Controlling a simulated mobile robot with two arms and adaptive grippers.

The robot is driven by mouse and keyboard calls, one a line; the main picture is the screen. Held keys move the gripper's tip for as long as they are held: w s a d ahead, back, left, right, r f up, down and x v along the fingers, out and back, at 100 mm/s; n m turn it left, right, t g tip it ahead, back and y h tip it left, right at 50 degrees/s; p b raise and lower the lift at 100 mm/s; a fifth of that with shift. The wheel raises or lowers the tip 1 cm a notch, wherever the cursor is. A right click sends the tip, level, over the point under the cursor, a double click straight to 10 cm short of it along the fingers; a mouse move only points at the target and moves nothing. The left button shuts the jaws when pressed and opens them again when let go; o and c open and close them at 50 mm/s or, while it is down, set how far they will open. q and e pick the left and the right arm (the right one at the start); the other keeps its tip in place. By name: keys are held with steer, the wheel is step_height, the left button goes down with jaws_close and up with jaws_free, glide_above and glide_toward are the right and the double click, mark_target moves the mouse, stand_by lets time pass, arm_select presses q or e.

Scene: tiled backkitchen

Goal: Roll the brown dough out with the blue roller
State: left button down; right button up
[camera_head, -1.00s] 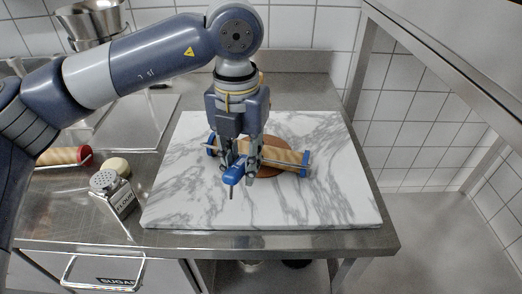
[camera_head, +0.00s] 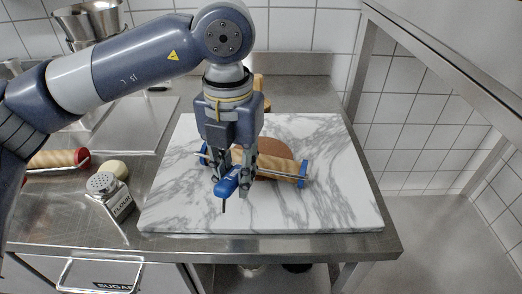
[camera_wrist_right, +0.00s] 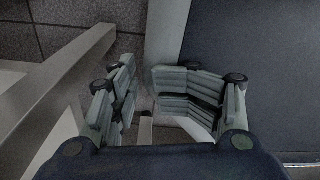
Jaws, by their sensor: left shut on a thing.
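The blue roller (camera_head: 282,168) has a wooden barrel, blue end discs and a blue handle. It lies slantwise on the marble board, along the front side of the brown dough (camera_head: 274,147). My right gripper (camera_wrist_right: 140,95) shows only in the right wrist view. Its fingers are apart with nothing between them.
The marble board (camera_head: 330,205) has free room at its front and right. To its left are a flour shaker (camera_head: 110,196), a pale round lump (camera_head: 116,170) and a red-ended roller (camera_head: 55,158). Metal bowls (camera_head: 95,22) stand at the back left. A steel shelf frame rises at right.

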arm_select(q)
step_height(320, 180, up, 4)
steer(key=shift+r+p, duration=0.25)
steer(key=shift+p, duration=0.95)
steer(key=shift+r+p, duration=1.05)
steer(key=shift+r, duration=0.7)
arm_select(e)
steer(key=r, duration=0.2)
steer(key=d+r, duration=0.1)
steer(key=r, duration=0.1)
steer(key=shift+r, duration=0.3)
steer(key=shift+a, duration=0.25)
